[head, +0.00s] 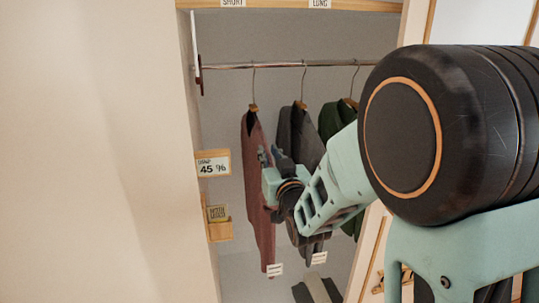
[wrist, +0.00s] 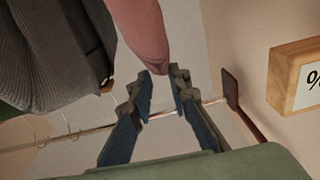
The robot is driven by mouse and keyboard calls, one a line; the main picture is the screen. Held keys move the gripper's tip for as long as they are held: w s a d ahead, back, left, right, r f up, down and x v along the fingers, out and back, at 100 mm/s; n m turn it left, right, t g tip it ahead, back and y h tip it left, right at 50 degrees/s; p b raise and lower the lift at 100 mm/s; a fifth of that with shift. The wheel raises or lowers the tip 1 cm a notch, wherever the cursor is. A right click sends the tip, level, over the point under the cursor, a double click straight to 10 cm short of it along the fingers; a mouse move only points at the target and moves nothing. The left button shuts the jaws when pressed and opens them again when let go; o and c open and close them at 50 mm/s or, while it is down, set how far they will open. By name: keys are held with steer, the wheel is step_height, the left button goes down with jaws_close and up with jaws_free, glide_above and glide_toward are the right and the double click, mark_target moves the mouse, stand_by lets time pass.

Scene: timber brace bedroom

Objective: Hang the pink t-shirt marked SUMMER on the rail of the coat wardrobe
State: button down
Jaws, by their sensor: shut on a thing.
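A dusty pink garment (head: 258,215) hangs at the left end of the rail (head: 225,66) in the open wardrobe, its hanger hook over the rail. It looks long, and no SUMMER mark is readable on it; a white tag shows at its lower end. My gripper (head: 266,158) is at its upper part, in front of it, and hides some of it. In the wrist view, the rounded pink end (wrist: 147,30) reaches the fingertips of my gripper (wrist: 163,75), which is shut on it. The exact grip is partly hidden. The rail (wrist: 150,120) runs behind the fingers.
A grey garment (head: 297,135) and a dark green one (head: 335,118) hang to the right, close to my arm. A wooden-framed percent sign (head: 213,164) and a small wooden holder (head: 218,228) are on the left wall. Another garment lies low (head: 317,290).

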steer(key=c, duration=1.7)
jaws_free()
steer(key=shift+c, duration=0.2)
steer(key=shift+f, duration=0.1)
